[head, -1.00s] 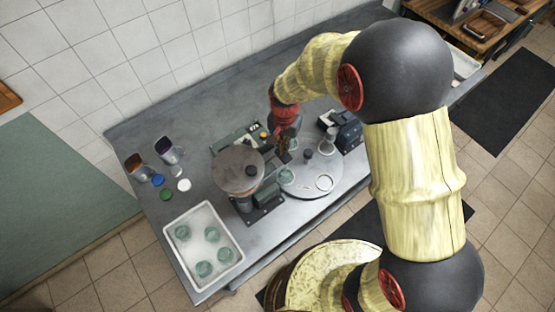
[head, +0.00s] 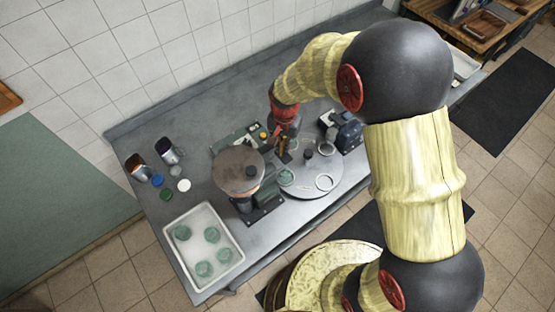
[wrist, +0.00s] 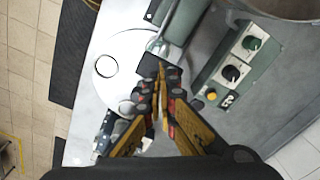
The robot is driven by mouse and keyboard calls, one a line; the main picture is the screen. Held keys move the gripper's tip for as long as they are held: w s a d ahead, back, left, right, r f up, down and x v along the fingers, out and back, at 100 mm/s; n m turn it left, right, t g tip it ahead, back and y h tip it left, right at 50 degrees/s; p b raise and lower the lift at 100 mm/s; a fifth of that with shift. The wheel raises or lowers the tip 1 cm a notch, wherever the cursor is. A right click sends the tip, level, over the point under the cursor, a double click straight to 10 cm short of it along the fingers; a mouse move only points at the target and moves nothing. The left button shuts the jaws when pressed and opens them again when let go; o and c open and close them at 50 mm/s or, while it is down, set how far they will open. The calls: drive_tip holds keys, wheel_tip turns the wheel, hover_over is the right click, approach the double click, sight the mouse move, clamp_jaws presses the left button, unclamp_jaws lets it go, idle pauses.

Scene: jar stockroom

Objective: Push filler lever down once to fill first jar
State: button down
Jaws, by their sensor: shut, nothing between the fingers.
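The filler (head: 238,168) has a round hopper top and stands left of the grey turntable (head: 310,186). A greenish glass jar (head: 286,177) sits at the turntable's left side, beside the filler. My gripper (head: 284,154) is beside the filler, over the turntable's back left edge. In the wrist view my gripper (wrist: 160,66) is shut, its fingertips together and empty. A dark block, perhaps part of the lever, lies right at the fingertips. I cannot tell whether they touch it. The lever is not clearly distinguishable in the head view.
A white tray (head: 172,247) with several glass jars stands front left. Two tipped containers and coloured lids (head: 184,185) lie behind it. A control panel (wrist: 240,60) with knobs and a yellow button is right of my gripper. A dark device (head: 346,130) stands behind the turntable.

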sight(284, 156)
drive_tip(key=shift+f, duration=0.1)
drive_tip(key=shift+f+b, duration=0.65)
drive_tip(key=shift+f, duration=0.35)
drive_tip(key=shift+d+f+b, duration=0.15)
drive_tip(key=shift+f+b, duration=0.65)
drive_tip(key=shift+f, duration=0.35)
drive_tip(key=shift+d+f+b, duration=0.1)
drive_tip(key=shift+f+b, duration=0.65)
drive_tip(key=shift+f, duration=0.35)
drive_tip(key=shift+w+r+p, duration=0.1)
drive_tip(key=shift+r+p, duration=1.85)
drive_tip(key=shift+r, duration=1.4)
drive_tip(key=shift+r, duration=0.1)
